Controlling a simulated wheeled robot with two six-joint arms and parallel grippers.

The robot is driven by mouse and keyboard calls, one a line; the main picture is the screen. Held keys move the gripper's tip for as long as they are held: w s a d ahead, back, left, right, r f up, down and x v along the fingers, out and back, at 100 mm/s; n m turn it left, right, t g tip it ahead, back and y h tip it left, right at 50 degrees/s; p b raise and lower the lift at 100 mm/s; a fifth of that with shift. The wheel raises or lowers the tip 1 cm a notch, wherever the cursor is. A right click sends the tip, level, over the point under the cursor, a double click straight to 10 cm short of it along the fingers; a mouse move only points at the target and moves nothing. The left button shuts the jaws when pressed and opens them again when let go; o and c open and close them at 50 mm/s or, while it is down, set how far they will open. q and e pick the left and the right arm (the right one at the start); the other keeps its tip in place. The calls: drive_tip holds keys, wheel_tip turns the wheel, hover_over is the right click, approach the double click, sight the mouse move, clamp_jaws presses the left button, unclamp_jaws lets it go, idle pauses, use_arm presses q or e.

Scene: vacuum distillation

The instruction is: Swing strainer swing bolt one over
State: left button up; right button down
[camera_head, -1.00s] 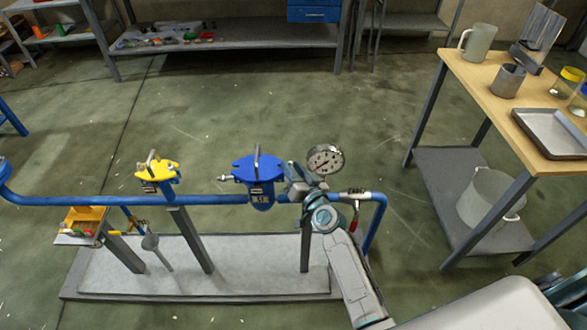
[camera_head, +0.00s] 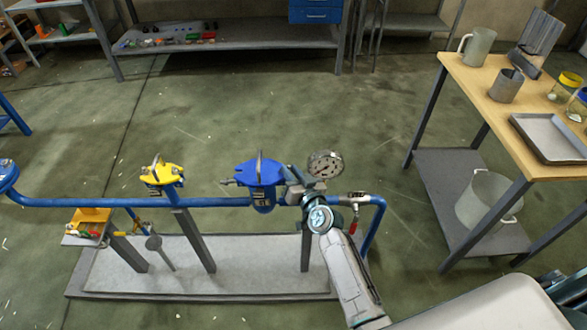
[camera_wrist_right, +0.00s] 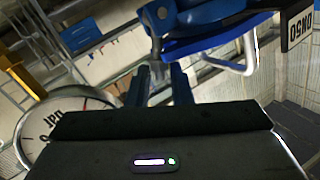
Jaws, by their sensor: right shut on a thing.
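The blue strainer (camera_head: 262,176) stands on the blue pipe, with a wide blue lid and an upright handle on top. A grey swing bolt (camera_head: 228,183) sticks out at the lid's left side. My right gripper (camera_head: 288,178) is at the lid's right side, shut on another swing bolt, mostly hidden by the fingers. In the right wrist view, the fingers (camera_wrist_right: 160,76) close around this grey bolt (camera_wrist_right: 155,52) beside the blue lid (camera_wrist_right: 215,38). My left gripper is not in view.
A pressure gauge (camera_head: 326,164) stands close beside my right gripper; its dial also shows in the wrist view (camera_wrist_right: 60,125). A yellow-topped fitting (camera_head: 161,174) is on the pipe (camera_head: 110,202) to the left. A wooden-topped table (camera_head: 480,90) stands right.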

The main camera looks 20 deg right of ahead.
drive_tip(key=shift+w+a+r+n+g+h+p, duration=0.15)
drive_tip(key=shift+a+n+g+p, duration=0.3)
drive_tip(key=shift+p, duration=0.75)
drive_tip(key=shift+w+a+r+n+g+h+p, duration=0.1)
drive_tip(key=shift+a+n+h+p, duration=0.15)
drive_tip(key=shift+n+p, duration=0.7)
drive_tip(key=shift+w+a+r+n+g+h+p, duration=0.1)
drive_tip(key=shift+a+n+g+p, duration=0.25)
drive_tip(key=shift+p, duration=1.05)
drive_tip(key=c, duration=1.5)
unclamp_jaws()
drive_tip(key=shift+c, duration=0.2)
drive_tip(key=shift+s, duration=0.15)
drive_tip(key=b+v, duration=0.2)
drive_tip(key=v, duration=0.8)
drive_tip(key=shift+s, duration=0.3)
